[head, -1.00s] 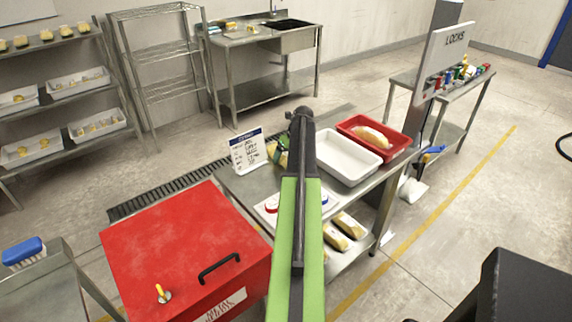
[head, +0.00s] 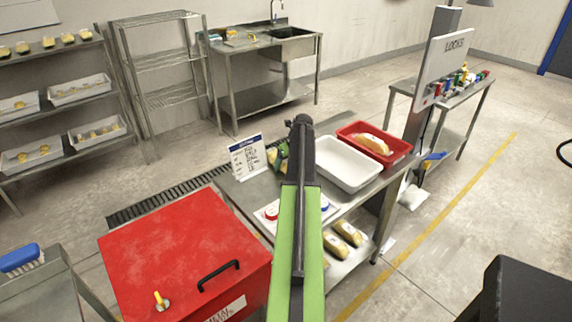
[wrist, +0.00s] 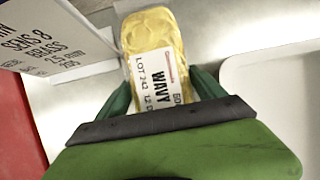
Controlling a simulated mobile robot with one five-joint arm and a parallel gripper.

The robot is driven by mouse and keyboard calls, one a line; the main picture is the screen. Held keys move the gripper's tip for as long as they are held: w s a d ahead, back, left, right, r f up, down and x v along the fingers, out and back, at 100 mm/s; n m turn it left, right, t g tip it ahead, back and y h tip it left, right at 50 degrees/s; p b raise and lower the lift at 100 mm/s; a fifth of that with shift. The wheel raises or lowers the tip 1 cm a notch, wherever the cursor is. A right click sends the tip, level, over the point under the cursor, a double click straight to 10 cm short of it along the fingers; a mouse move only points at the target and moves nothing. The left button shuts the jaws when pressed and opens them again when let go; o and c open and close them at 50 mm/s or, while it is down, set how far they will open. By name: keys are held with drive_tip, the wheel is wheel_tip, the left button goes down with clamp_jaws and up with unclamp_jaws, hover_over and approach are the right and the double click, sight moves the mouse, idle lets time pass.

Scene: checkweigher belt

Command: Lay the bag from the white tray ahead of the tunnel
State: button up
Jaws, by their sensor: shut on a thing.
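My gripper (wrist: 163,92) is shut on a yellow bag (wrist: 152,38) with a white label reading "WAVY". Its dark green fingers lie along both sides of the bag. In the head view, my arm hides most of the gripper and the bag, which show above the steel table (head: 242,190) between a printed card and the white tray (head: 337,181). The tray looks empty in the head view; its edge shows at the right of the wrist view (wrist: 228,95). I cannot make out a tunnel. Whether the bag touches the table is unclear.
The printed card (head: 248,157) stands close left of the bag. A red tray (head: 400,147) with a loaf-like item stands beyond the white tray. A red box (head: 185,250) with a black handle is at front left. Two packs (head: 348,233) lie on the lower shelf.

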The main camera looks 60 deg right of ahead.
drive_tip(key=shift+r, duration=0.1)
wheel_tip(320, 180, up, 4)
drive_tip(key=p, duration=0.4)
drive_tip(key=shift+r+p, duration=0.2)
drive_tip(key=shift+p, duration=0.1)
drive_tip(key=s+d+r+p, duration=0.1)
drive_tip(key=s+r+p, duration=0.1)
drive_tip(key=s, duration=0.1)
drive_tip(key=s+d+r+p, duration=0.1)
drive_tip(key=s+r+p, duration=0.1)
drive_tip(key=s, duration=0.2)
drive_tip(key=s+d+r+p, duration=0.1)
drive_tip(key=s+r+p, duration=0.1)
drive_tip(key=s, duration=0.2)
drive_tip(key=shift+d+r, duration=0.2)
drive_tip(key=shift+d, duration=0.15)
drive_tip(key=shift+s, duration=0.1)
